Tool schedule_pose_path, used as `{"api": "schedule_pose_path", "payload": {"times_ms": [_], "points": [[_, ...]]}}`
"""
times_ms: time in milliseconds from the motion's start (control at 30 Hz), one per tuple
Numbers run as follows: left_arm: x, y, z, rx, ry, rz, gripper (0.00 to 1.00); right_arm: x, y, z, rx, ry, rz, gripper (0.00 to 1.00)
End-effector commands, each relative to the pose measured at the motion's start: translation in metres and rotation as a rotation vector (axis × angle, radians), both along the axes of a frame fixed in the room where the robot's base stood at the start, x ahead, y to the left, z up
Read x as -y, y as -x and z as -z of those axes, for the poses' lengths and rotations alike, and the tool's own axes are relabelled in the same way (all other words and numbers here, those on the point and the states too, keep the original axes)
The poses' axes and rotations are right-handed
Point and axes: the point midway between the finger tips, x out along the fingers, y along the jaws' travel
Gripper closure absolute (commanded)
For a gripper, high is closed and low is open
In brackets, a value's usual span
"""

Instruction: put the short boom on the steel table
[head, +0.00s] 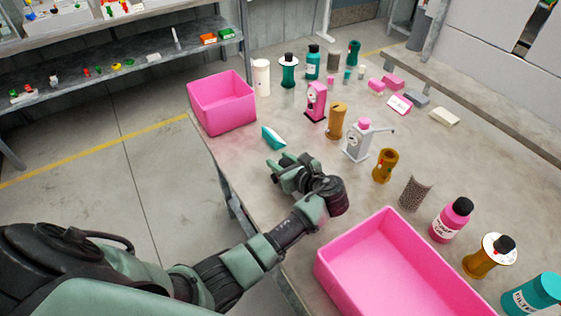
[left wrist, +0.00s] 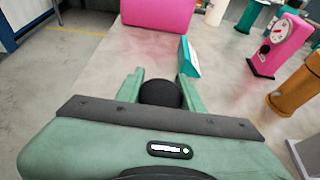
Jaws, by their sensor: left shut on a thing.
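My left gripper (head: 285,168) is low over the near left part of the steel table (head: 235,152). In the left wrist view, its two green fingers (left wrist: 160,88) are closed on a black round-ended thing (left wrist: 160,94), seen nearly end-on. Its length and underside are hidden, so I cannot tell for sure that it is the short boom. In the head view the fingers and hand mostly hide it. A teal and white block (head: 273,137) is just beyond the fingertips; it also shows in the left wrist view (left wrist: 190,58). My right gripper is not in view.
A pink bin (head: 222,102) stands at the table's far left corner, and a larger pink tray (head: 335,272) is at the near edge. Bottles, a pink gauge unit (head: 316,101), brown cylinders and a grey pump-like unit (head: 359,140) stand to the right. Bare table lies around the hand.

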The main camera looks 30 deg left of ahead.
Motion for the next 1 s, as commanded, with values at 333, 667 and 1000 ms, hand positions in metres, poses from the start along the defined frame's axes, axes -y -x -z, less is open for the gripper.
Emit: {"api": "schedule_pose_path", "payload": {"times_ms": [333,667,1000], "points": [[0.0,0.0,0.0,-0.002,0.0,0.0,0.41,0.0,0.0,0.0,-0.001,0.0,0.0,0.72],[0.01,0.005,-0.004,-0.001,0.002,0.002,0.41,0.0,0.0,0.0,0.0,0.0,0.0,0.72],[0.066,0.038,-0.03,-0.002,0.004,0.003,0.41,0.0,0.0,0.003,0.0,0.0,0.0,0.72]]}}
